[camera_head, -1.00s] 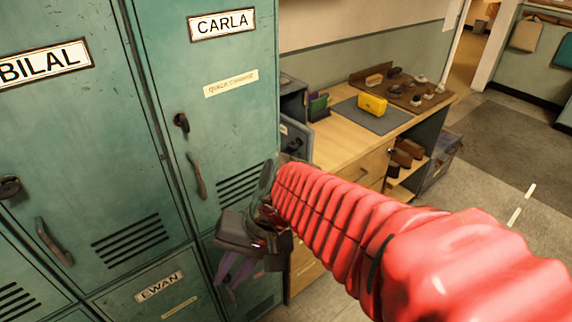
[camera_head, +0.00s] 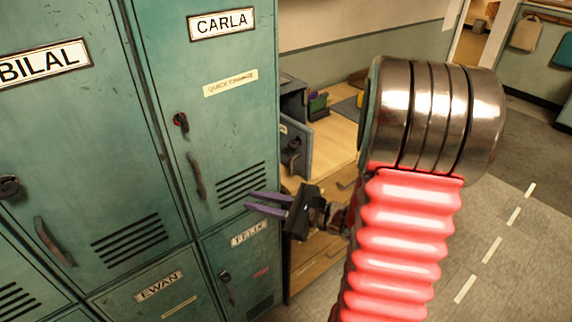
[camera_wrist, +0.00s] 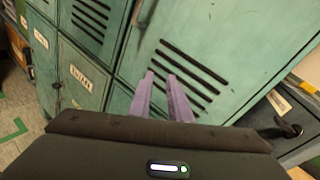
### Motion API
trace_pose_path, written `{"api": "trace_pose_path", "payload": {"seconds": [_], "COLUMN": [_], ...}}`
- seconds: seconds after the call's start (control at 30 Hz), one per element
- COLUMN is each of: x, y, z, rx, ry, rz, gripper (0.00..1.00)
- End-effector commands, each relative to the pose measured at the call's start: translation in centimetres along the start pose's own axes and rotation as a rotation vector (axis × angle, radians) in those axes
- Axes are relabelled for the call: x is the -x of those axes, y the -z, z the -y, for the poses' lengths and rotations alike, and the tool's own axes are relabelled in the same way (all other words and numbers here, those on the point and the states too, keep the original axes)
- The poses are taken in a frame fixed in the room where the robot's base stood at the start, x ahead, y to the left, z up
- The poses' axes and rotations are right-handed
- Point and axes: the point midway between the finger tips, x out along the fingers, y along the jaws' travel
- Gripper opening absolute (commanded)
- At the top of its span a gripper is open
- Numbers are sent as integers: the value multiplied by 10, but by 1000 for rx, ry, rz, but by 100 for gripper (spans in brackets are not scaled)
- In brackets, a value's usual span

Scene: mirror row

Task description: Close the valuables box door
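The valuables box (camera_head: 292,98) is a dark grey box on the wooden desk, partly hidden behind the teal lockers. Its grey door (camera_head: 297,150) stands open toward the front, with a pale label and a black handle. In the wrist view the labelled grey door (camera_wrist: 300,118) with its black handle is at the lower right. My gripper (camera_head: 249,201) has two purple fingers with a gap between them and nothing in it. It points left at the lockers, below the box door and apart from it. In the wrist view the fingers (camera_wrist: 161,76) point toward locker vents.
Teal lockers (camera_head: 215,120) fill the left side, close to my fingertips. The wooden desk (camera_head: 333,140) with drawers stands right of them. A green holder (camera_head: 317,106) is beside the box. My arm hides much of the desk. Open floor (camera_head: 500,230) lies at the right.

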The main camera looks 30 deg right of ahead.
Motion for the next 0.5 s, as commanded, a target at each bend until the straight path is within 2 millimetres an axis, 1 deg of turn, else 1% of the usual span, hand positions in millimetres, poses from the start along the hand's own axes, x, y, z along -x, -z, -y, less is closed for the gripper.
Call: {"api": "trace_pose_path", "payload": {"seconds": [0.03, 0.1, 0.17, 0.2, 0.33, 0.4, 0.5], "x": [10, 24, 39, 50, 82, 94, 104], "y": [14, 31, 46, 57, 86, 97, 105], "z": [17, 40, 59, 70, 97, 106, 112], "rx": [-56, -123, -176, -208, -289, -315, -333], "ry": [78, 187, 281, 341, 506, 564, 611], "rz": [6, 17, 25, 30, 40, 43, 46], "gripper": [17, 17, 17, 17, 17, 17, 17]}}
